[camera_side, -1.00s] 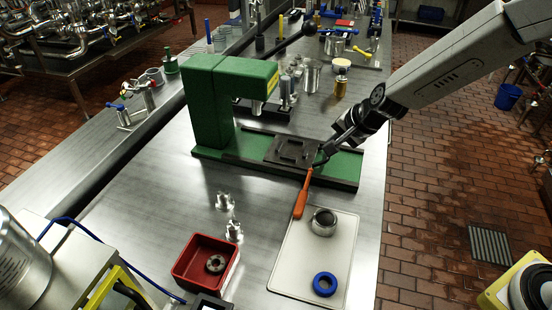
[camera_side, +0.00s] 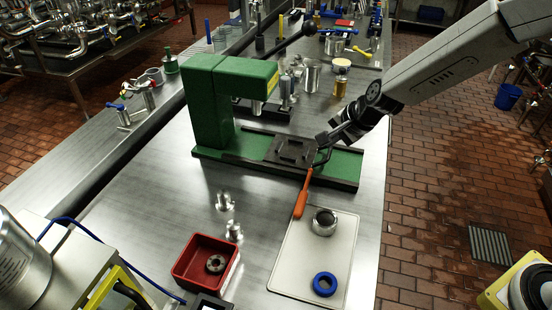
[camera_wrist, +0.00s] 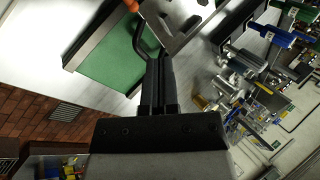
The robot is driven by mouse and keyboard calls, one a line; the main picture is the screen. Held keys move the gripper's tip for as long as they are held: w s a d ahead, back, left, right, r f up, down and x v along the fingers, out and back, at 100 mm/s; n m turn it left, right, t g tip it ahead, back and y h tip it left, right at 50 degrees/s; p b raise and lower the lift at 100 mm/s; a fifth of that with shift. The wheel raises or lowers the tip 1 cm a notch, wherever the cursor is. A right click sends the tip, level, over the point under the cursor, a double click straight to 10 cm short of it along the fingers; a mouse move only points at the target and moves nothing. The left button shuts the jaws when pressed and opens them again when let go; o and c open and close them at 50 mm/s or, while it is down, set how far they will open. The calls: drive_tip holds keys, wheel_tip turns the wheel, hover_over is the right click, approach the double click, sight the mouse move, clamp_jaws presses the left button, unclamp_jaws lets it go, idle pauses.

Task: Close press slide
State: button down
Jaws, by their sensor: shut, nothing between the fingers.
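The green press (camera_side: 210,105) stands on the bench, with its arm over a long green base (camera_side: 346,164). The press slide, a dark plate (camera_side: 290,148) with a raised square frame, lies on the base rails, to the right of the press column. My gripper (camera_side: 322,138) is shut and empty just above the slide's right end. In the wrist view the shut fingers (camera_wrist: 158,68) are beside the bent rod, over the green base (camera_wrist: 115,55); contact is unclear.
A pale tray (camera_side: 292,262) with a metal ring (camera_side: 324,222) and a blue ring (camera_side: 325,284) lies in front. A red bin (camera_side: 206,262) and small metal fittings (camera_side: 225,201) are at front left. Valves and jars stand behind the press.

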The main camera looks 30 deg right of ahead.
sight(289, 157)
drive_tip(key=w+m+g, duration=0.1)
drive_tip(key=m, duration=0.3)
drive_tip(key=w+m+g, duration=0.1)
drive_tip(key=m, duration=0.3)
drive_tip(key=w+m+g+y, duration=0.1)
drive_tip(key=m, duration=0.4)
drive_tip(key=shift+w+a+r, duration=0.1)
drive_tip(key=shift+a+r, duration=0.1)
drive_tip(key=shift+r, duration=0.15)
drive_tip(key=shift+f, duration=0.1)
drive_tip(key=shift+x, duration=4.9)
drive_tip(key=shift+w+a, duration=1.2)
drive_tip(key=shift+a, duration=0.05)
